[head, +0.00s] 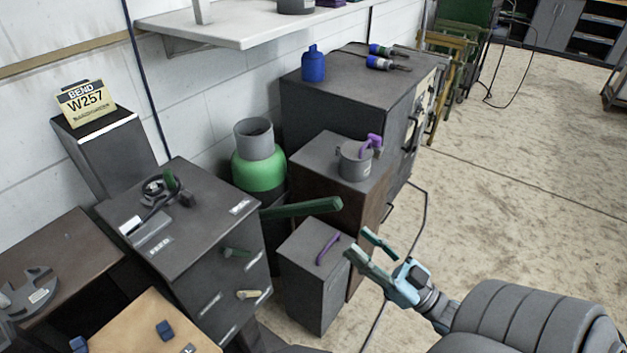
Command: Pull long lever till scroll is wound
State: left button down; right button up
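A long green lever (300,207) sticks out to the right from near the upper right side of a dark grey cabinet (205,222). A small dark reel-like fitting (160,188) with a green tab sits on the cabinet top. I cannot make out a scroll for certain. A short green handle (237,252) and a cream handle (249,294) are on the cabinet front. My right gripper (358,242) is open and empty, to the right of and below the lever's free end, apart from it. My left gripper is not in view.
A low grey box (312,280) with a purple handle (328,248) stands below the lever. A brown cabinet (345,200) carries a grey pot (354,162). A green and grey canister (258,170) stands behind the lever. Floor (510,190) at right is mostly open, with a cable.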

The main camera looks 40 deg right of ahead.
aim_at(314, 205)
jog(key=x, duration=0.4)
jog(key=b+x, duration=0.1)
jog(key=x, duration=0.8)
jog(key=shift+w+f, duration=0.2)
jog(key=shift+w, duration=0.15)
grip_shut()
